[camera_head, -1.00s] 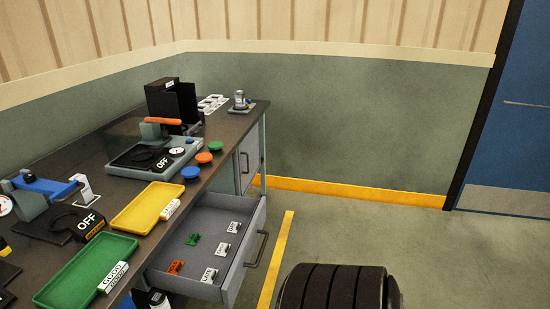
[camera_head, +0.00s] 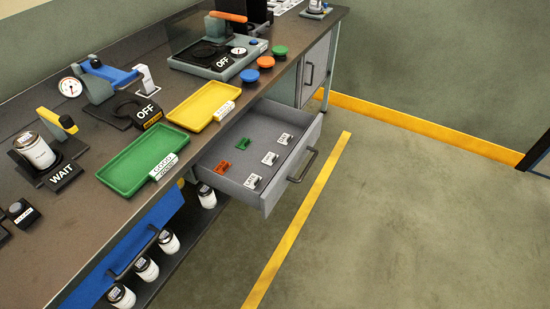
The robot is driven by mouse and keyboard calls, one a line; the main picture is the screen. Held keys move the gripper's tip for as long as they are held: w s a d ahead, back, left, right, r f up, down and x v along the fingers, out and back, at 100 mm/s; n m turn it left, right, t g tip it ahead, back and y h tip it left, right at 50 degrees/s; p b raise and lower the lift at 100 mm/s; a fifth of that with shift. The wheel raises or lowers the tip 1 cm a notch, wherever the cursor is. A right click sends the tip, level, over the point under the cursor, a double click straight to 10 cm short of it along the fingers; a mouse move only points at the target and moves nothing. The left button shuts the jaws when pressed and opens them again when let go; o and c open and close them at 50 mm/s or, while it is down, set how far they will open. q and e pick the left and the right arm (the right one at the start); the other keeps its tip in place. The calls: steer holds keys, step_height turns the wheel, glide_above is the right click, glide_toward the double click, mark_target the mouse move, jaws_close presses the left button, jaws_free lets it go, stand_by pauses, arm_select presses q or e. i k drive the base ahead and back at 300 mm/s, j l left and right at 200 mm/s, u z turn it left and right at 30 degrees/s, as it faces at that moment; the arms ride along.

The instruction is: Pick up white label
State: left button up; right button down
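An open grey drawer (camera_head: 239,188) under the bench holds small labels. Three white labels lie along its right side: a near one (camera_head: 253,181), a middle one (camera_head: 270,159) and a far one (camera_head: 285,139). A red label (camera_head: 223,167) and a green label (camera_head: 243,144) lie to their left in the same drawer. The print on the labels is too small to read. Neither of my grippers shows in the head view.
The drawer juts out from the bench (camera_head: 75,232) over open floor. A green tray (camera_head: 130,167) and a yellow tray (camera_head: 195,108) sit on top, near the edge. Several white jars (camera_head: 147,268) stand on a lower shelf. The floor (camera_head: 400,220) to the right is clear.

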mark_target(270, 158)
steer(key=u, duration=1.6)
steer(key=i+l+z, duration=0.1)
steer(key=l+z, duration=0.2)
steer(key=i+l+z, duration=0.25)
steer(key=l, duration=0.2)
steer(key=i+l+z, duration=0.15)
steer(key=l+z, duration=0.15)
steer(key=l, duration=0.1)
